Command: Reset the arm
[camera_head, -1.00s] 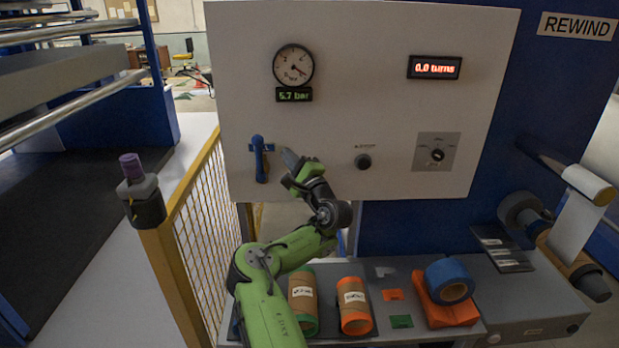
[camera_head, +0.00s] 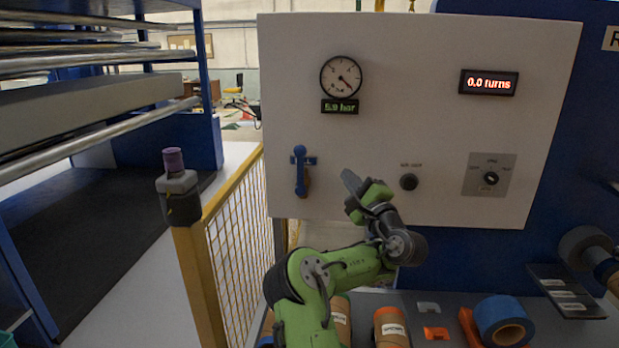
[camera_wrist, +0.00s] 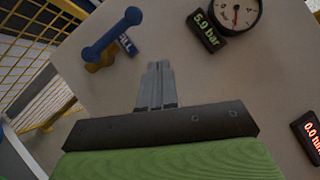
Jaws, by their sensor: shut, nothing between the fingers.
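My green arm rises in front of the white control panel (camera_head: 420,50). My gripper (camera_head: 350,180) is shut and empty, in front of the panel to the right of the blue lever (camera_head: 300,170). The lever hangs down, apart from the gripper. In the wrist view my gripper's fingers (camera_wrist: 158,70) are together and point at the panel face, with the blue lever (camera_wrist: 112,35) at upper left. The pressure gauge (camera_head: 341,76) stands above the lever, and the display under it (camera_head: 340,106) reads about 5.9 bar.
A black knob (camera_head: 408,182) and a rotary selector (camera_head: 490,178) sit right of my gripper. The turns display (camera_head: 489,82) reads 0.0. A yellow mesh fence (camera_head: 240,225) stands at left. Orange-ended rolls (camera_head: 392,328) and a blue roll (camera_head: 502,320) lie on the bench below.

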